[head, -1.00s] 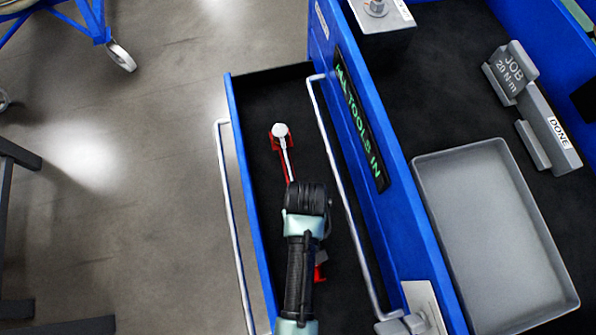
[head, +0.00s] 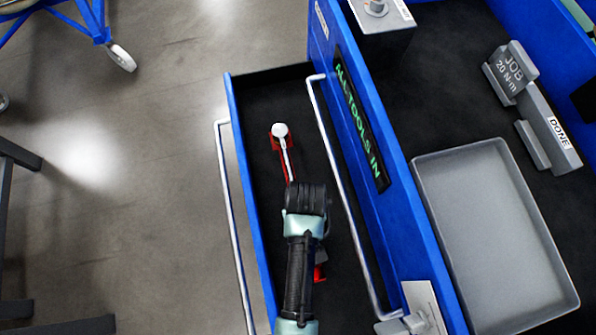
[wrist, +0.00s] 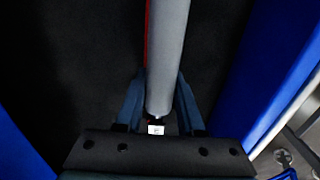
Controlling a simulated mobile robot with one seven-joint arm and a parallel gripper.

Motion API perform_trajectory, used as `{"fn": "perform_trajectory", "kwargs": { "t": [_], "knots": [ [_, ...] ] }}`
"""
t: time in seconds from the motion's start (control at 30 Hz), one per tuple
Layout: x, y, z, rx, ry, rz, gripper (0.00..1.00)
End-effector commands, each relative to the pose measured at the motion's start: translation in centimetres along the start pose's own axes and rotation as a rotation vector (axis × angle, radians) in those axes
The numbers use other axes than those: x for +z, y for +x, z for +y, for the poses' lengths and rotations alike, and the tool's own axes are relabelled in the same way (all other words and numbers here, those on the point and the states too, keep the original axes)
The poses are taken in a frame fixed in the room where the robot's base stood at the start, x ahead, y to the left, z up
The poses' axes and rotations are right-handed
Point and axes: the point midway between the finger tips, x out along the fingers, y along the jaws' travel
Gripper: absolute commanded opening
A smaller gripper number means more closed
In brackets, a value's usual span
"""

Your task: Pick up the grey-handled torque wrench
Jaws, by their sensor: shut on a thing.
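The torque wrench lies lengthwise in the open blue drawer. Its round silver head (head: 280,130) and part of its thin shaft show in the head view, over a red holder (head: 289,165). In the wrist view its grey handle (wrist: 167,50) runs from the top edge down between the two blue fingers of my gripper (wrist: 158,98). My gripper is shut on this handle. In the head view my arm hides the handle and the fingers. I cannot tell whether the wrench is clear of its holder.
The drawer's blue side wall (head: 240,160) and silver rails stand close on both sides of my arm. To the right, a bench holds a grey tray (head: 490,240), a grey JOB 20 N·m block (head: 510,70) and a DONE rack (head: 552,128). A blue-framed cart stands at upper left.

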Motion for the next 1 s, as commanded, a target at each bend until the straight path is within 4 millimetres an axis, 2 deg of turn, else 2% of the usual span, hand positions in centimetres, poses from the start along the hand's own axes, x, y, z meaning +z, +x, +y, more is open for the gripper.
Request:
{"fn": "perform_trajectory", "kwargs": {
  "t": [0.27, 0.37, 0.7, 0.83, 1.0],
  "knots": [
    [-0.2, -0.7, 0.1, 0.001, 0.000, 0.007, 0.00],
    [-0.3, -1.9, 0.1, 0.002, 0.000, 0.009, 0.00],
    [-0.2, -8.1, 0.1, 0.002, -0.001, 0.008, 0.00],
    [-0.2, -9.5, 0.1, 0.002, -0.001, 0.007, 0.00],
    [-0.2, -10.2, 0.0, 0.001, 0.000, 0.005, 0.00]
  ]
}}
